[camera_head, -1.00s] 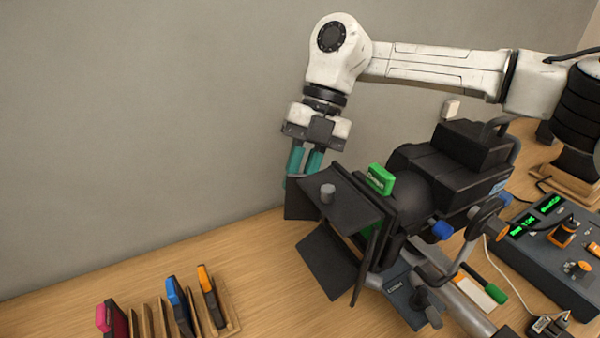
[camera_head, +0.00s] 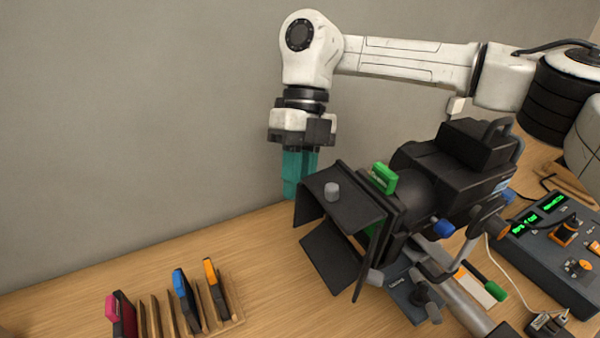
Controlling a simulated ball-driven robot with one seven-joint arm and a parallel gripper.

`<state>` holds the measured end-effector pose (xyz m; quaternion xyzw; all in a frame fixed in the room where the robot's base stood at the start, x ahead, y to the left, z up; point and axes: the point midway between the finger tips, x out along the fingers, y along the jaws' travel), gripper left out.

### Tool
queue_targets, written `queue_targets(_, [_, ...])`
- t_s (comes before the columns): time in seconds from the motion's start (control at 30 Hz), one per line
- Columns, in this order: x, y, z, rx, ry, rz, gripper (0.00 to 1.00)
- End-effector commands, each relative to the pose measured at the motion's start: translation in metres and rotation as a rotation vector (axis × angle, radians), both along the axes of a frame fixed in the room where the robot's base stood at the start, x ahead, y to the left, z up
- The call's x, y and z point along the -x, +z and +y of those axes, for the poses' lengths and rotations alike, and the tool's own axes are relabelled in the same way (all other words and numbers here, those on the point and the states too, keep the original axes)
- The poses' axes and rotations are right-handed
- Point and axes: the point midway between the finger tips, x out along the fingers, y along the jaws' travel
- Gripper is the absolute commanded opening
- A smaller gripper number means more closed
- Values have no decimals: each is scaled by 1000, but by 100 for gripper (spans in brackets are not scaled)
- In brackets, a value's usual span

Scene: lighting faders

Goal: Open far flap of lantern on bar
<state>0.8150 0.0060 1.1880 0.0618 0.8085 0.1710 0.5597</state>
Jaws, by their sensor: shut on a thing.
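The black stage lantern (camera_head: 430,165) sits tilted on the bar (camera_head: 465,300), its flaps towards the left. The top flap (camera_head: 350,200) carries a grey knob (camera_head: 332,190). The lower flap (camera_head: 332,262) hangs out below. The far flap (camera_head: 302,212) shows only as a dark strip on the wall side, mostly hidden behind the top flap. My gripper (camera_head: 297,192) points down at that far side, its teal fingers close together and shut on the far flap. The exact grip point is hidden.
A wooden rack (camera_head: 235,318) with pink, blue and orange-tabbed frames stands on the table at lower left. A green-tabbed frame (camera_head: 382,178) sits in the lantern. A fader console (camera_head: 560,250) stands at right. The wall is close behind my gripper.

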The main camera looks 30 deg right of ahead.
Motion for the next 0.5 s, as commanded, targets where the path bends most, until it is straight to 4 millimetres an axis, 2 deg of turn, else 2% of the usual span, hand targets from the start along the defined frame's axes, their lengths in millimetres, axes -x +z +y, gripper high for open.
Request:
queue_targets(0.2, [3,1,2,-1,89,-9,0])
queue_targets(0.5, [4,1,3,0,131,-15,0])
